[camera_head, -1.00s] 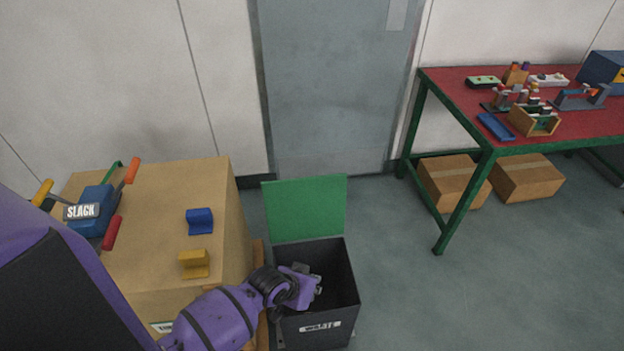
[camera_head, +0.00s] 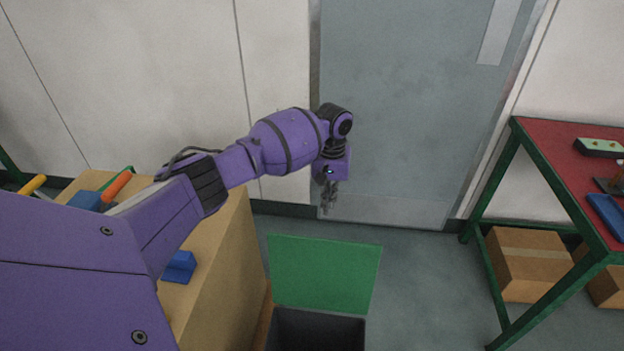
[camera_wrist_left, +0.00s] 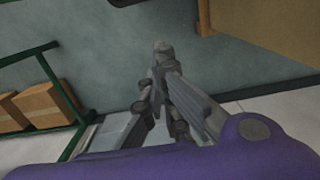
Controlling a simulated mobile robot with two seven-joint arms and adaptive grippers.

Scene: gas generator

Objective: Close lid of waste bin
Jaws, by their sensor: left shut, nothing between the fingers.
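The waste bin (camera_head: 315,330) is dark and stands on the floor at the bottom of the head view, its front cut off by the frame. Its green lid (camera_head: 325,272) is open and stands up from the bin's far edge. My left gripper (camera_head: 328,208) hangs with its fingers pointing down, above and beyond the lid in the picture, apart from it. The fingers are shut and empty; they also show in the left wrist view (camera_wrist_left: 160,50). The bin's lid does not show clearly in the wrist view. My right gripper is in no view.
Floor between is clear.

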